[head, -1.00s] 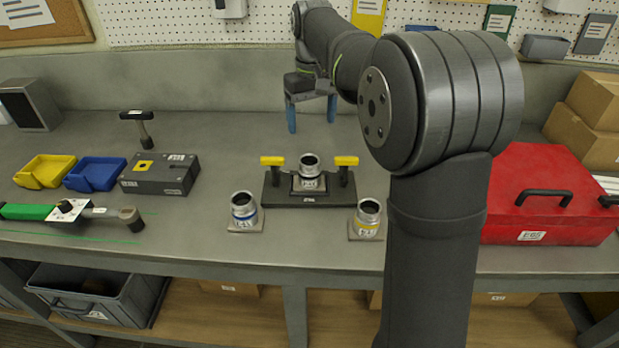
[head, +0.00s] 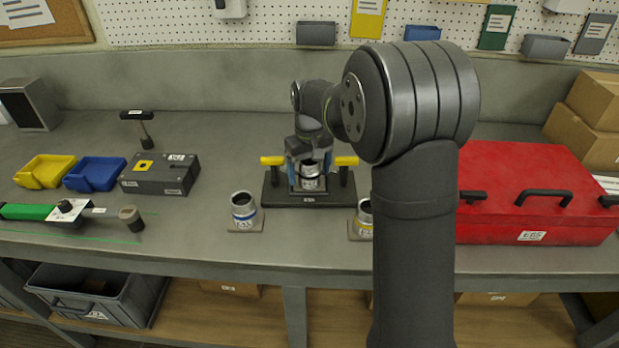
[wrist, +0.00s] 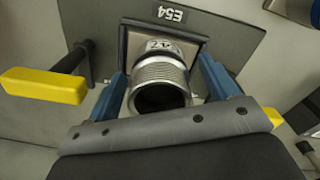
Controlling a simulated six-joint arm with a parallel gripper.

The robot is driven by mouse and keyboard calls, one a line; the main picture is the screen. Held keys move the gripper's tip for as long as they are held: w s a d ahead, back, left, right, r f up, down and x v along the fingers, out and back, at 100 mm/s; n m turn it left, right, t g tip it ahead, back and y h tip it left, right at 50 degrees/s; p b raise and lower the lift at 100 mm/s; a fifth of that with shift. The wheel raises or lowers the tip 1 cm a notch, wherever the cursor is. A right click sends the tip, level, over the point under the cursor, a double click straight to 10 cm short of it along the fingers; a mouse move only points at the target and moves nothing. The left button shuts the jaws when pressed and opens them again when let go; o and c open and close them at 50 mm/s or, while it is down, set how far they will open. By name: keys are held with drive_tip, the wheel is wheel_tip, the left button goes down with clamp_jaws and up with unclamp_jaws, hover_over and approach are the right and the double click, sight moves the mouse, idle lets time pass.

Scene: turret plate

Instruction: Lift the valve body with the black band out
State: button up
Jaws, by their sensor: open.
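The centre valve body (head: 311,184) is a short metal cylinder with an open top and a white label. It stands upright on a square base on the dark plate (head: 285,200), between two yellow-handled clamps (head: 271,161). In the wrist view the blue fingers (wrist: 163,72) stand on either side of the valve body (wrist: 160,72), with a small gap showing at the right; left contact is unclear. The handle (wrist: 45,86) shows turned to the left.
A blue-banded valve body (head: 243,208) stands front left, and a yellow-banded one (head: 364,220) front right, partly behind my arm. A red toolbox (head: 540,185) is at the right. A grey block (head: 160,174) and bins (head: 95,173) lie left.

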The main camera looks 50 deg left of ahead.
drive_tip(key=shift+f, duration=0.5)
drive_tip(key=c, duration=1.4)
drive_tip(key=shift+r, duration=0.1)
drive_tip(key=shift+c, duration=0.5)
